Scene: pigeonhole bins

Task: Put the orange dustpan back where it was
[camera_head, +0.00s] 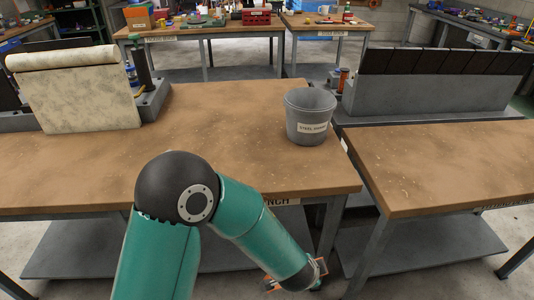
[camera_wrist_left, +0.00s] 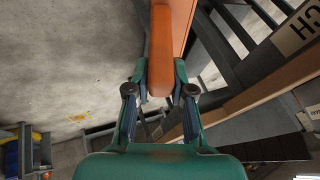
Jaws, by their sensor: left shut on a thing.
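The orange dustpan (camera_wrist_left: 161,48) shows in the left wrist view as a long orange piece between my fingers, with a wider orange part (camera_wrist_left: 182,22) running off the top edge. My left gripper (camera_wrist_left: 160,82) is shut on it, one finger on each side. In the head view my left arm reaches down past the front edge of the near workbench. Only small orange bits of the dustpan (camera_head: 271,285) show beside the wrist there; the rest is hidden behind the arm. My right gripper is in neither view.
A grey bucket (camera_head: 309,118) stands on the near workbench (camera_head: 220,120) at its right end. A cream sheet (camera_head: 80,95) hangs over a grey unit at the left. A grey unit with dark sloped panels (camera_head: 440,92) stands at the right, behind a second bench (camera_head: 450,160). The bench middle is clear.

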